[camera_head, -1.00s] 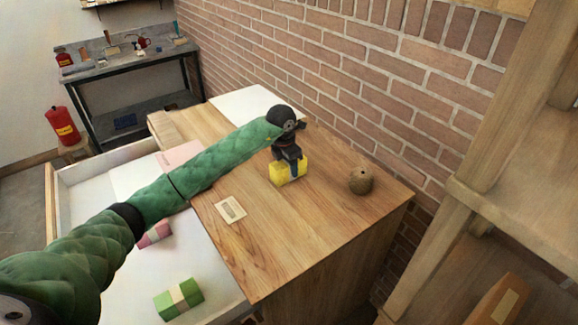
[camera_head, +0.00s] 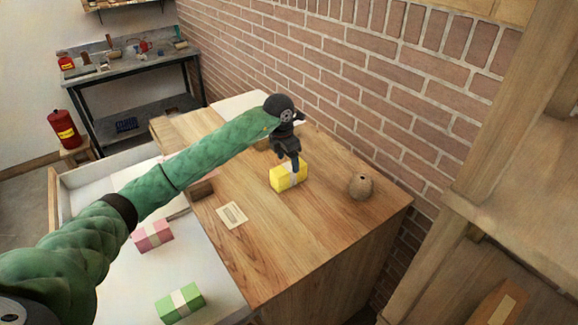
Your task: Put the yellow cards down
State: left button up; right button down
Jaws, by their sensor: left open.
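The yellow cards (camera_head: 281,179), a small yellow block with a pale band, rest on the wooden tabletop (camera_head: 300,227). My left gripper (camera_head: 296,164) is open just above and behind them, with a finger overlapping the block's top edge in the picture. I cannot tell whether it touches them. The green-sleeved left arm crosses the picture from the lower left. My right gripper is not in view.
A round brown object (camera_head: 360,186) stands right of the yellow cards. A small beige card (camera_head: 232,215) lies to the left. Pink (camera_head: 153,236) and green (camera_head: 179,303) banded blocks lie in the white tray. A brick wall (camera_head: 400,110) stands behind.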

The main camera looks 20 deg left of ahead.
aim_at(285, 169)
pick_arm(q)
jog(key=r, duration=0.4)
jog(key=r+p, duration=0.1)
jog(key=r, duration=0.1)
jog(key=shift+s+a, duration=0.3)
jog(key=shift+s, duration=0.1)
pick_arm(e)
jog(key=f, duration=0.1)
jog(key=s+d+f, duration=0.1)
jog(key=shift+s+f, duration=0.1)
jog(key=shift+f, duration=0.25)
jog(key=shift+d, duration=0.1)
